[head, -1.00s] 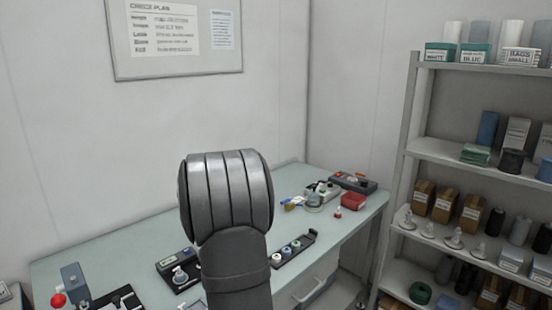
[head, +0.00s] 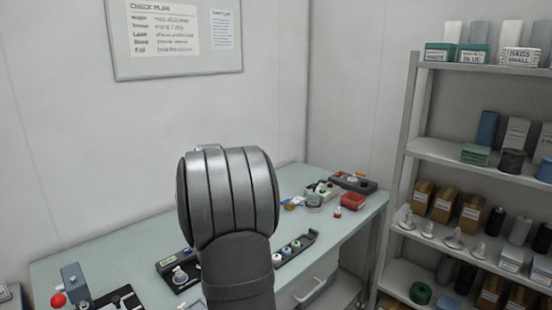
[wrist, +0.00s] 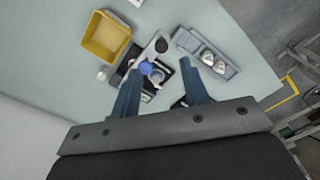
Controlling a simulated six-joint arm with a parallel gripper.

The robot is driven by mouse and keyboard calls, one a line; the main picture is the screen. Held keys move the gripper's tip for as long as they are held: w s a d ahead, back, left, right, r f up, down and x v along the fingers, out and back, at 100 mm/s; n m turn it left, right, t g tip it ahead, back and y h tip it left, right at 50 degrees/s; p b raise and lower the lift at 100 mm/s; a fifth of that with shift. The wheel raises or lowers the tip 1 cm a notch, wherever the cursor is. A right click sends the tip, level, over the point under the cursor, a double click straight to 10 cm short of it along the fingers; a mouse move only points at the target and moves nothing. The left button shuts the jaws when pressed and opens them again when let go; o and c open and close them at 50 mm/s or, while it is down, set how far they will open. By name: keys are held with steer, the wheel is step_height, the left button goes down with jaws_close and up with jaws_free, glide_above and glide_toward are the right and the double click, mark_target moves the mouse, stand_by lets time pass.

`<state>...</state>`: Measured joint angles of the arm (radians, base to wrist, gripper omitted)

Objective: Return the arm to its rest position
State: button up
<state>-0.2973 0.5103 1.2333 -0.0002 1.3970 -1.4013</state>
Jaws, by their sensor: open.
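My gripper (wrist: 164,92) shows in the wrist view with its two blue fingers apart and nothing between them. It is above the table (wrist: 225,25), looking down on a dark fixture (wrist: 160,76) with a blue round part on it. In the head view my arm stands in front of the table and hides its middle; the fingers do not show there.
A yellow bin (wrist: 106,38) and a grey tray with round parts (wrist: 207,54) lie on the table. The head view shows a red container (head: 354,201) at the back right and a red knob (head: 58,300) at the front left. A loaded shelf (head: 450,150) stands right.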

step_height(320, 180, up, 10)
steer(key=r, duration=0.1)
step_height(320, 180, down, 18)
steer(key=shift+r, duration=0.1)
steer(key=shift+s+a+f, duration=0.15)
steer(key=shift+a+f, duration=0.05)
steer(key=shift+f, duration=0.15)
steer(key=a+m, duration=1.6)
steer(key=m, duration=0.1)
steer(key=shift+s+a, duration=0.25)
steer(key=shift+a, duration=0.1)
steer(key=shift+r, duration=0.1)
